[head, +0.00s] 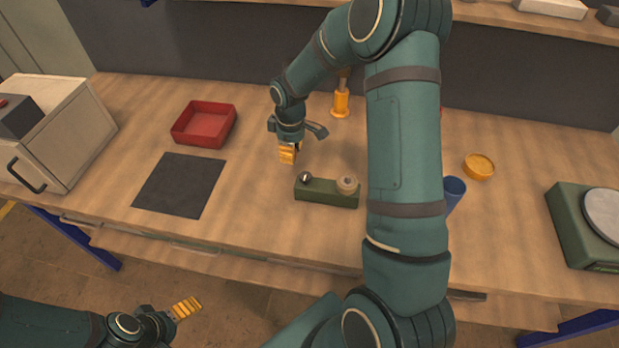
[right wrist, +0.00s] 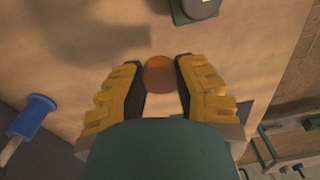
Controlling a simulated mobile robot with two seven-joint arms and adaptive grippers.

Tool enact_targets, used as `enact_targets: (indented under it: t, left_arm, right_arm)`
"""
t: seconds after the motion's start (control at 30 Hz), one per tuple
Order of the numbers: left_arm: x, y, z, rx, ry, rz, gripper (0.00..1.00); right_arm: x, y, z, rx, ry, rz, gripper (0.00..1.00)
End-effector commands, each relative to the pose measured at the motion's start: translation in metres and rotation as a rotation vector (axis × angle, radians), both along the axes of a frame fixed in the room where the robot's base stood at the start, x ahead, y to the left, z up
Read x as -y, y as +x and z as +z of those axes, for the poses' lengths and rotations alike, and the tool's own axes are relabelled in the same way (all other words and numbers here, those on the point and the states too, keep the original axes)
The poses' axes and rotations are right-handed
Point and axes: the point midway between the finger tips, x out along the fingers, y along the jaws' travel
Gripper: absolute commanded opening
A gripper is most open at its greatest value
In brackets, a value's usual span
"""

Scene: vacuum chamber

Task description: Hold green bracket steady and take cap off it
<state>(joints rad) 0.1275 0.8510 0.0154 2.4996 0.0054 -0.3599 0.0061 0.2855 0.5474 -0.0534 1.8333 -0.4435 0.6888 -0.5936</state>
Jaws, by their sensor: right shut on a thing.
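The green bracket (head: 327,193) lies on the table. It carries a dark shiny round knob at its left end and a tan round piece at its right end. Part of a green block with a grey round top, apparently the bracket (right wrist: 180,14), shows at the top of the right wrist view. My right gripper (head: 289,153) is above the table, left of and behind the bracket, apart from it. Its fingers are shut on an orange-brown round piece (right wrist: 159,74), apparently the cap. My left gripper (head: 187,308) is low in front of the table, away from the bracket; its finger gap is unclear.
A red tray (head: 204,125) and a dark mat (head: 180,186) lie to the left. A yellow tool (head: 341,102) stands behind. A yellow round dish (head: 479,166), a blue cup (head: 454,188) and a scale (head: 590,225) are to the right. My right arm hides part of the table.

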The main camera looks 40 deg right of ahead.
Motion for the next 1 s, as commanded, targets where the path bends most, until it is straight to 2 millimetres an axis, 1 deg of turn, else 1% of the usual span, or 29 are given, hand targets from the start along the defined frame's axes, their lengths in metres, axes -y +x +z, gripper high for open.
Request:
enact_targets:
  t: [0.2, 0.3, 0.53, 0.7, 0.8, 1.0]
  left_arm:
    - [0.000, -0.002, -0.007, -0.004, 0.000, -0.003, 0.91]
    - [0.001, -0.003, -0.009, -0.006, -0.002, -0.004, 0.91]
    - [0.001, -0.003, -0.011, -0.007, -0.002, -0.006, 0.91]
    - [0.001, -0.005, -0.015, -0.010, -0.002, -0.008, 0.91]
    - [0.001, -0.005, -0.015, -0.011, -0.002, -0.008, 0.91]
    - [0.001, -0.005, -0.015, -0.011, -0.003, -0.009, 0.91]
  right_arm:
    - [0.001, -0.001, -0.039, -0.005, 0.002, 0.007, 0.00]
    - [0.001, 0.000, -0.053, -0.004, 0.001, 0.008, 0.00]
    - [0.001, 0.000, -0.069, -0.003, 0.001, 0.006, 0.00]
    - [0.001, -0.001, -0.093, -0.004, 0.001, 0.005, 0.00]
    - [0.001, 0.000, -0.098, -0.001, 0.000, 0.005, 0.00]
    - [0.001, 0.000, -0.097, 0.000, 0.001, 0.005, 0.00]
